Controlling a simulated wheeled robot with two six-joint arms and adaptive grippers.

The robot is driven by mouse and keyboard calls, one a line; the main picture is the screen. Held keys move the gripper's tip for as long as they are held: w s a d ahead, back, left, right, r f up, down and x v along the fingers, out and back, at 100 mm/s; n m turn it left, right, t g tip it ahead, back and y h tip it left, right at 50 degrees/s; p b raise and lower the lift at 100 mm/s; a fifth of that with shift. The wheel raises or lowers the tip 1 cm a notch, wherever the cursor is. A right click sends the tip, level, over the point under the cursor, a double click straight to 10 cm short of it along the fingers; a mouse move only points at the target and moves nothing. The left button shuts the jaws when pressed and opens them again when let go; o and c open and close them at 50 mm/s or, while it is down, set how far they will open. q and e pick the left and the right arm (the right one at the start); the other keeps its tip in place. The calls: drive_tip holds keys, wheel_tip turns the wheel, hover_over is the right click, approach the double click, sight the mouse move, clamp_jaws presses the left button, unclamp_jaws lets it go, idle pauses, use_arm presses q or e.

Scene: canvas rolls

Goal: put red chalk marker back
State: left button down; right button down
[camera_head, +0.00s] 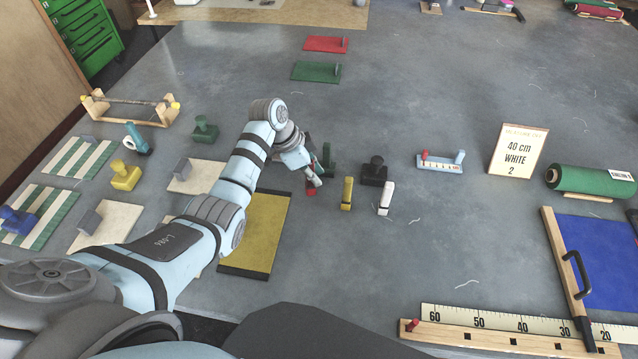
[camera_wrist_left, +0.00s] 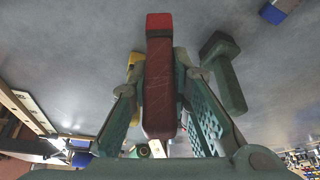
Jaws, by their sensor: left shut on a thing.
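My left gripper (camera_head: 314,181) is shut on a red chalk marker (camera_head: 311,190), a little left of the yellow one on the grey table. In the left wrist view the red marker (camera_wrist_left: 160,85) lies lengthwise between the two fingers (camera_wrist_left: 160,105), its brighter red end pointing away. I cannot tell whether it touches the table. A yellow marker (camera_head: 347,194) and a white marker (camera_head: 386,198) lie to its right. A green block with a handle (camera_head: 328,160) is close behind the gripper and also shows in the left wrist view (camera_wrist_left: 226,75). My right gripper is not in view.
A black handled block (camera_head: 374,173) and a pale-blue scale piece with a red part (camera_head: 440,162) are to the right. A yellow mat (camera_head: 260,232) lies under my left arm. A sign (camera_head: 518,150) and green roll (camera_head: 590,181) are farther right. The middle front is mostly clear.

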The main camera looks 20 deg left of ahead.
sight(312, 185)
use_arm(q)
drive_tip(key=f+b, duration=0.2)
drive_tip(key=f, duration=0.2)
drive_tip(key=shift+s+f+b, duration=0.15)
drive_tip(key=shift+s+b, duration=0.1)
drive_tip(key=shift+b, duration=0.15)
drive_tip(key=shift+r, duration=0.2)
drive_tip(key=shift+f, duration=0.15)
drive_tip(key=c, duration=1.5)
unclamp_jaws()
drive_tip(key=shift+w, duration=0.1)
drive_tip(key=shift+r+p, duration=0.3)
drive_tip(key=v, duration=1.1)
drive_tip(key=shift+a+r, duration=0.15)
drive_tip(key=shift+r, duration=0.2)
